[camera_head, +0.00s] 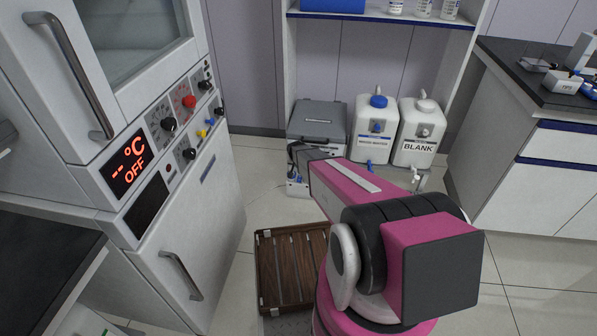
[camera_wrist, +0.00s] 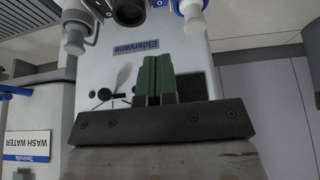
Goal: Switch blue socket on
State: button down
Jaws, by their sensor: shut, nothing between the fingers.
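A white-fronted unit with a grey lid (camera_head: 318,118) stands on the floor at the back, partly hidden behind my arm. A small blue-marked fitting (camera_head: 293,181) shows low on its left front. The wrist view is upside down and shows a pale front panel (camera_wrist: 118,62) labelled "Eldervane". I cannot tell any switch position. My gripper (camera_wrist: 156,62) has green fingers, shut and empty, in front of the panel near its dark window. It is hidden in the head view.
Two white jugs, one with a blue cap (camera_head: 378,125) and one labelled "BLANK" (camera_head: 418,130), stand right of the unit. A tall oven cabinet (camera_head: 205,225) is at left, a bench (camera_head: 535,190) at right.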

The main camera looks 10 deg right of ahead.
send_over(299, 180)
jog(key=w, duration=0.1)
jog(key=f, duration=0.9)
jog(key=shift+w+d, duration=0.1)
jog(key=shift+d, duration=0.1)
jog(key=shift+s+a+f, duration=0.1)
jog(key=shift+s+f, duration=0.2)
jog(key=shift+f, duration=0.25)
jog(key=shift+s+a+f, duration=0.1)
jog(key=shift+s+f, duration=0.2)
jog(key=shift+f, duration=0.25)
jog(key=shift+s+f, duration=0.25)
jog(key=shift+f, duration=0.3)
jog(key=shift+s+a+f, duration=0.2)
jog(key=shift+s+f, duration=0.15)
jog(key=shift+f, duration=0.3)
jog(key=shift+r, duration=0.15)
jog(key=shift+r, duration=0.7)
